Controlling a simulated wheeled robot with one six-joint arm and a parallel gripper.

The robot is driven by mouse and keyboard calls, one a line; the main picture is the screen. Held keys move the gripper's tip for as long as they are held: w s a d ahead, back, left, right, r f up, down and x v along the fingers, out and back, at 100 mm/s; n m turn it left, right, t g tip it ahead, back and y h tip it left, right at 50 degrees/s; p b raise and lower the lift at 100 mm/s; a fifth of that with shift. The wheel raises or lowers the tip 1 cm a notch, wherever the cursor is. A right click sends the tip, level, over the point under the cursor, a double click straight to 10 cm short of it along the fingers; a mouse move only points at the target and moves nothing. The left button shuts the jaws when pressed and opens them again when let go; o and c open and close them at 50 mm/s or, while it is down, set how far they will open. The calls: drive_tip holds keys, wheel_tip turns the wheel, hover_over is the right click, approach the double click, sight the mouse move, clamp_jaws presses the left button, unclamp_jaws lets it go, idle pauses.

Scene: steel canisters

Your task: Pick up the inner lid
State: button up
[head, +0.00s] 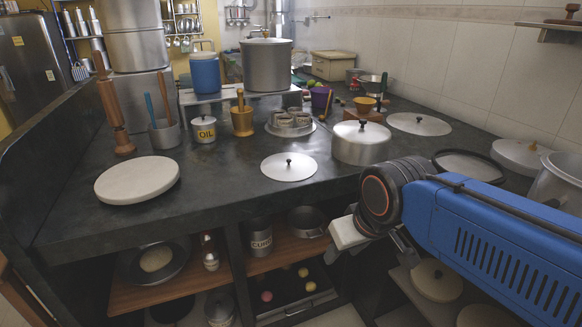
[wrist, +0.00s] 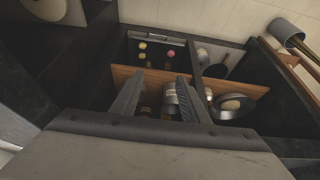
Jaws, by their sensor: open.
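Several lids are in the head view, and I cannot tell which one is the inner lid. A flat steel lid with a dark knob (head: 289,169) lies on the dark counter near its front edge. Another flat steel lid (head: 419,125) lies farther back on the right. A lidded steel pot (head: 360,146) stands between them. My gripper (wrist: 160,76) is open and empty in the wrist view, its two fingers pointing at the shelves under the counter. In the head view my gripper is partly hidden, low in front of the counter's edge, apart from the lids.
The dark counter (head: 226,195) has free room around the front lid. A white round board (head: 138,180) lies at left. An oil canister (head: 203,130), a brass mortar (head: 242,122) and a tray of cups (head: 291,124) stand behind. A labelled can (head: 260,237) is on the shelf below.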

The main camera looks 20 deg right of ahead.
drive_tip(key=shift+c, duration=0.8)
wheel_tip(320, 180, up, 24)
drive_tip(key=n+g, duration=0.5)
drive_tip(key=n, duration=0.4)
hover_over(289, 160)
drive_tip(key=f, duration=1)
drive_tip(key=shift+s+f, duration=0.25)
drive_tip(key=shift+f, duration=0.15)
drive_tip(key=shift+w+f, duration=0.2)
drive_tip(key=shift+f, duration=1.2)
drive_tip(key=shift+w+f, duration=0.15)
drive_tip(key=shift+f, duration=1.2)
drive_tip(key=shift+c, duration=0.7)
